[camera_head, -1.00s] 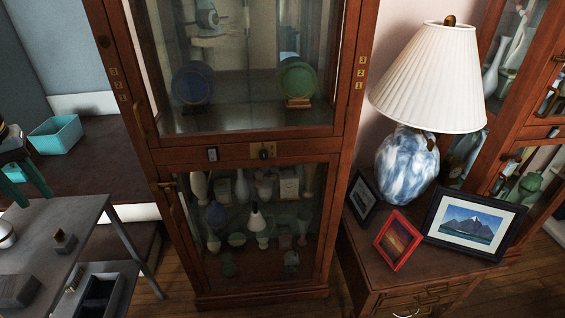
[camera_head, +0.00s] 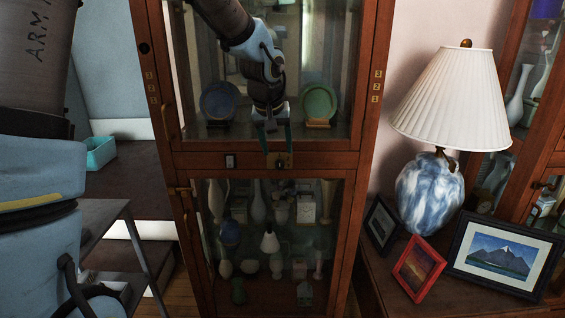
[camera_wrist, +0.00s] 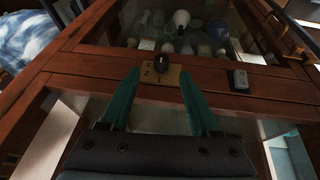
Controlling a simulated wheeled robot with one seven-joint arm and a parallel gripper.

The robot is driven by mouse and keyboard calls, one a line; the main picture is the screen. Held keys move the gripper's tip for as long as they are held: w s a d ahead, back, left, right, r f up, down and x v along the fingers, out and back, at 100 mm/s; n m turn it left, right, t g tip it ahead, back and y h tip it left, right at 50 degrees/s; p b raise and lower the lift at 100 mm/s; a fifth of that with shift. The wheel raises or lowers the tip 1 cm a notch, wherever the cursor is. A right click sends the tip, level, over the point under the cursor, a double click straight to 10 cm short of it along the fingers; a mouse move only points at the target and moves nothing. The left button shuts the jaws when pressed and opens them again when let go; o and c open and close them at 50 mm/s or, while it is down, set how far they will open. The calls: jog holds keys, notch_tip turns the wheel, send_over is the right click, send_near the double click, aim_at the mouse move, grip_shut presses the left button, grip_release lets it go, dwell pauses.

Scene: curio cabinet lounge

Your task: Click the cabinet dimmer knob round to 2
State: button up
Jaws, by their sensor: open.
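The dimmer knob (camera_head: 280,163) is a small dark knob on a brass plate (camera_head: 289,157), on the cabinet's wooden rail between the upper and lower glass doors. In the wrist view the knob (camera_wrist: 161,63) and plate (camera_wrist: 173,77) lie beyond and between my teal fingertips, with small marks on the plate; which mark the knob points at is too small to tell. My gripper (camera_head: 278,149) is open and empty in front of the cabinet (camera_head: 345,160), just above the knob in the head view. In the wrist view my gripper (camera_wrist: 159,75) appears apart from the knob.
A small switch (camera_head: 230,161) sits on the same rail, left of the knob; it also shows in the wrist view (camera_wrist: 239,79). Glass doors hold plates and vases. A side table at right carries a lamp (camera_head: 430,190) and framed pictures (camera_head: 419,268). A grey table (camera_head: 105,212) stands left.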

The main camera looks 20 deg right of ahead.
aim_at(279, 163)
jog(key=x, duration=0.6)
jog(key=shift+w, duration=0.1)
grip_shut()
dwell(0.4)
